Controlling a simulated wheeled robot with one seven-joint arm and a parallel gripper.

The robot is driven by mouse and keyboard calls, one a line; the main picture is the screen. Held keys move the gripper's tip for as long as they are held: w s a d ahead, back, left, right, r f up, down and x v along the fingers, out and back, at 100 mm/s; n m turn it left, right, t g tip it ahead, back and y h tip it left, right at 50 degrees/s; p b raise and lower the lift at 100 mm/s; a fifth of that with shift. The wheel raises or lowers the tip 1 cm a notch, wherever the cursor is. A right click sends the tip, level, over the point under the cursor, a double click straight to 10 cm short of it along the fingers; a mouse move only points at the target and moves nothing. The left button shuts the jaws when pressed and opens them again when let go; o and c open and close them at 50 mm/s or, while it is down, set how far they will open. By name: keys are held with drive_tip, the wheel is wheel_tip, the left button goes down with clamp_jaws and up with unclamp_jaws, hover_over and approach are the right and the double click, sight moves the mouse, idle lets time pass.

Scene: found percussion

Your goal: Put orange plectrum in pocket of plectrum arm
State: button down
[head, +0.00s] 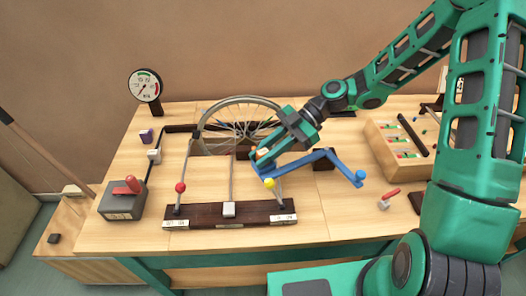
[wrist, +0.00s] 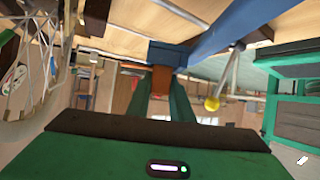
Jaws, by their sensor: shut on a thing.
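The orange plectrum (wrist: 162,80) is between the two green fingertips of my gripper (wrist: 162,88) in the wrist view. My gripper (head: 258,163) is shut on it. The blue plectrum arm (head: 312,159) stretches right of my fingertips in the head view, and its long bar (wrist: 230,28) crosses the top of the wrist view. The dark blue end block (wrist: 168,54) of that arm is right at the plectrum's far edge. I cannot tell whether the plectrum is inside the pocket or only against the block. In the head view my fingers hide the plectrum.
A bicycle wheel (head: 238,112) stands behind my gripper. Levers with a red ball (head: 180,187) and a yellow ball (head: 269,183) rise from a dark base (head: 195,218) in front. A wooden tray (head: 378,150) is at right.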

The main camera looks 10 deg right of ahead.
drive_tip(key=shift+s+f, duration=0.15)
drive_tip(key=shift+f, duration=0.3)
drive_tip(key=c, duration=1.5)
unclamp_jaws()
drive_tip(key=shift+s, duration=0.1)
drive_tip(key=shift+d, duration=0.1)
drive_tip(key=v, duration=1.1)
drive_tip(key=shift+w+a+r, duration=0.2)
drive_tip(key=shift+w+r, duration=0.1)
drive_tip(key=shift+w, duration=0.1)
